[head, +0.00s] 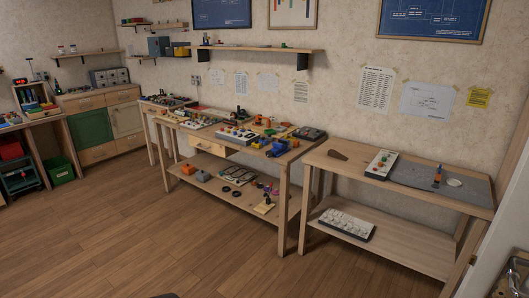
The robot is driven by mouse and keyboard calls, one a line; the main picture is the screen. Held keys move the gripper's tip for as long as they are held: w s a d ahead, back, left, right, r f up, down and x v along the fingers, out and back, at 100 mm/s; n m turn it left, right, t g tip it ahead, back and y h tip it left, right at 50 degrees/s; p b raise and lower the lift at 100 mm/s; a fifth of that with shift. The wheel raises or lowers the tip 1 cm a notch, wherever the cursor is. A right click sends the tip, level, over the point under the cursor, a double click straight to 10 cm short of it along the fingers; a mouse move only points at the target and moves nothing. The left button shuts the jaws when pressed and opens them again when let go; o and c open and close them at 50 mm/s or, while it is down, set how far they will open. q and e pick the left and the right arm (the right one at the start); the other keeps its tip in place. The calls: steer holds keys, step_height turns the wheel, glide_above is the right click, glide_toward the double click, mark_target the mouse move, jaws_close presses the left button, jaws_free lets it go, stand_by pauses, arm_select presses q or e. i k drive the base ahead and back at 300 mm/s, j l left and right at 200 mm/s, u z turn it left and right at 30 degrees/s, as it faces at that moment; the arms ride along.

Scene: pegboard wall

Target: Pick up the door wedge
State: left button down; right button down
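A small brown tapered piece (338,155), which looks like the door wedge, lies near the back left of the right-hand wooden table (318,161). It is left of a white panel with coloured knobs (381,163) and apart from it. Nothing covers it. Neither of my grippers shows in the head view, so whether they are open or shut is hidden.
A grey mat (420,177) with an orange-and-dark upright item (437,175) covers the table's right part. A white button panel (346,224) lies on its lower shelf. The cluttered middle table (283,162) stands to the left. The wooden floor (150,245) in front is clear.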

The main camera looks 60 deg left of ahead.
mark_target(332, 153)
steer(key=u, duration=1.3)
steer(key=z, duration=1.8)
steer(key=u, duration=1.8)
steer(key=i+l+u, duration=0.15)
steer(key=i, duration=0.85)
